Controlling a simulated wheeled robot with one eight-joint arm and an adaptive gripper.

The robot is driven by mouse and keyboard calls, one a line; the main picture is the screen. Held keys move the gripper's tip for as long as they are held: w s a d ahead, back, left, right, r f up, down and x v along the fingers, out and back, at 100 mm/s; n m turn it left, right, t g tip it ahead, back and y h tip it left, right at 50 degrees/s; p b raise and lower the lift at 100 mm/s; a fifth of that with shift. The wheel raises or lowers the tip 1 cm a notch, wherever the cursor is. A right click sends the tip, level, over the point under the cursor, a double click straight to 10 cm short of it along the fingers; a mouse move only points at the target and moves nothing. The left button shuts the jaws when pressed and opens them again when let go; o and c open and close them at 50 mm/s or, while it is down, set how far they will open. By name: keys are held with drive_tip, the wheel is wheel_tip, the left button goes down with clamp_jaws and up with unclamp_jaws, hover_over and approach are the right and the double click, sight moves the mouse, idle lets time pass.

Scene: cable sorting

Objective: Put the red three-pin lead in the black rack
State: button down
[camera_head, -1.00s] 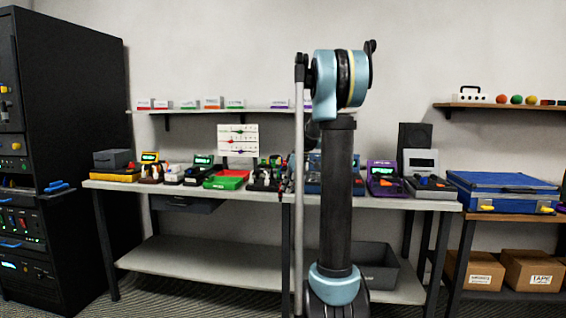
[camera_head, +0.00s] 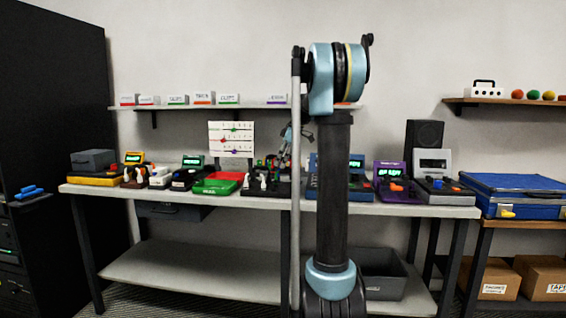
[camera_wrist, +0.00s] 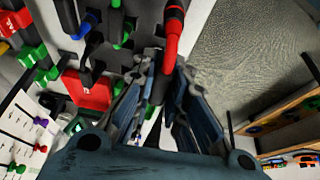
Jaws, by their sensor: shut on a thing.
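My gripper (camera_wrist: 158,92) fills the lower middle of the wrist view. Its two blue-grey fingers are shut on the red lead (camera_wrist: 171,45), which has a curved red body and a dark lower end between the fingers. Its pins are not clear. The black rack (camera_wrist: 113,62) lies just beyond the fingertips in the wrist view, with several coloured lead ends on it. I cannot tell whether the held lead touches it. In the head view, part of my gripper (camera_head: 287,136) shows small above the bench, left of my column, over dark racks.
A red and green box (camera_head: 218,183) stands left of the racks. Several devices with green displays, such as the purple one (camera_head: 392,180), crowd the bench (camera_head: 150,196). A white chart (camera_head: 231,138) stands behind. A blue case (camera_head: 520,193) is at the right.

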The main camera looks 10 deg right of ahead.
drive_tip(key=shift+w+a+f, duration=0.15)
drive_tip(key=shift+f, duration=0.1)
drive_tip(key=shift+d+f, duration=0.15)
drive_tip(key=shift+f, duration=1.1)
drive_tip(key=shift+d+f, duration=0.1)
drive_tip(key=shift+f, duration=1.15)
drive_tip(key=shift+r, duration=0.15)
drive_tip(key=shift+f, duration=0.95)
idle(0.8)
drive_tip(key=c, duration=1.5)
unclamp_jaws()
drive_tip(key=shift+o, duration=0.2)
